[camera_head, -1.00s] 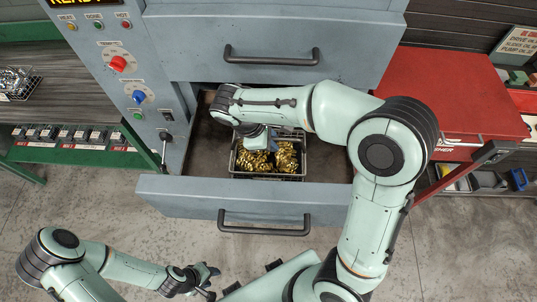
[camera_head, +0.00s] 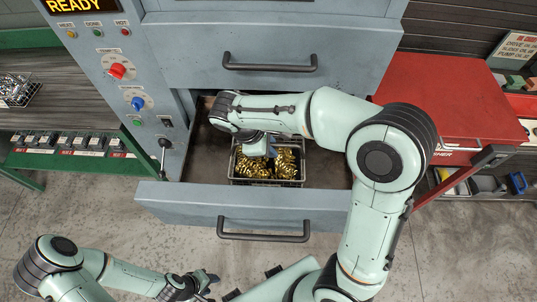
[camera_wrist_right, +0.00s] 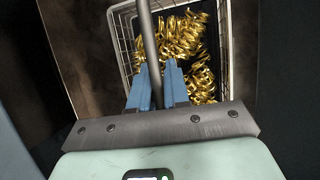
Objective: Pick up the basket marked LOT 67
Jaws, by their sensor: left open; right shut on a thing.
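A wire basket (camera_head: 240,181) holding gold-coloured coil springs sits in the open lower drawer of the grey machine. It also shows in the right wrist view (camera_wrist_right: 122,40). No lot marking can be read on it. My right gripper (camera_head: 272,149) reaches down over the basket. In the right wrist view its blue fingers (camera_wrist_right: 158,80) are shut on the grey bar of the basket's handle (camera_wrist_right: 147,30), which crosses above the springs. The right arm hides the basket's back edge from the head. My left gripper (camera_head: 207,284) is open and empty, low in front of the drawer.
The lower drawer's front (camera_head: 165,197) stands between my body and the basket. The closed upper drawer (camera_head: 275,35) overhangs behind. A red cabinet (camera_head: 465,100) stands at right. A table (camera_head: 70,100) at left carries another wire basket (camera_head: 18,92). The display (camera_head: 80,5) reads READY.

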